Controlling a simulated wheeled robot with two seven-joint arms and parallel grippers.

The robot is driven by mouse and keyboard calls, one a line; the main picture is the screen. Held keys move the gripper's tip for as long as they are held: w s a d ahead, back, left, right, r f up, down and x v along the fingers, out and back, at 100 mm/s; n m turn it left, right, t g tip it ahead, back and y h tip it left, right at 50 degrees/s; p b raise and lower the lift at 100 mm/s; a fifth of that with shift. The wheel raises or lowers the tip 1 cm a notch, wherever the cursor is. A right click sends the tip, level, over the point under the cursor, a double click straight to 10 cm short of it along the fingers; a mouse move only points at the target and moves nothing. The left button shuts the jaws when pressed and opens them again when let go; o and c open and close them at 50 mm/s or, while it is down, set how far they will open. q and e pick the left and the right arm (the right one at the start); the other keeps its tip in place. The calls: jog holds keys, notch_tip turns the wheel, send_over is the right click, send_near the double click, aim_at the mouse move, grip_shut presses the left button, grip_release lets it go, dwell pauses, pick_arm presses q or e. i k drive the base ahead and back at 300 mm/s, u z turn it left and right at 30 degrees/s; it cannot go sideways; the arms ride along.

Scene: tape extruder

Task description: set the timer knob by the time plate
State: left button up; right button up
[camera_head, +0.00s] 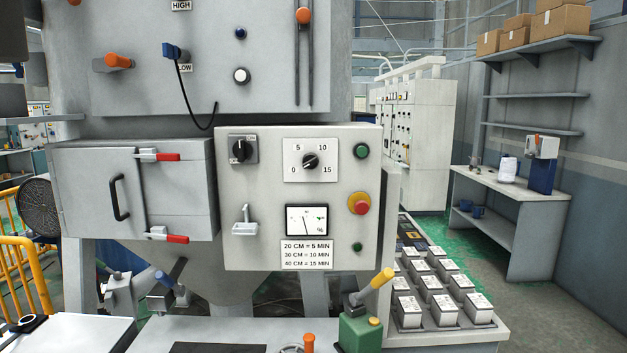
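The timer knob (310,161) is black and sits on a white dial plate marked 0, 5, 10 and 15, high on the grey control box. Its pale pointer seems to lean to the right, but I cannot read its exact setting. The time plate (306,254) is at the bottom of the same box. It reads 20 CM = 5 MIN, 30 CM = 10 MIN, 40 CM = 15 MIN. Neither of my grippers shows in the head view, and nothing covers the knob or the plate.
The box also bears a black rotary switch (241,149), a red emergency button (360,204), a percent meter (307,219) and green buttons. A yellow-handled lever (374,287) stands in front at lower right. A cabinet with red latches (168,157) adjoins on the left.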

aim_at(311, 161)
jog(key=k, duration=0.55)
jog(key=u, duration=1.4)
jog(key=i, duration=1.95)
jog(key=z, duration=1.55)
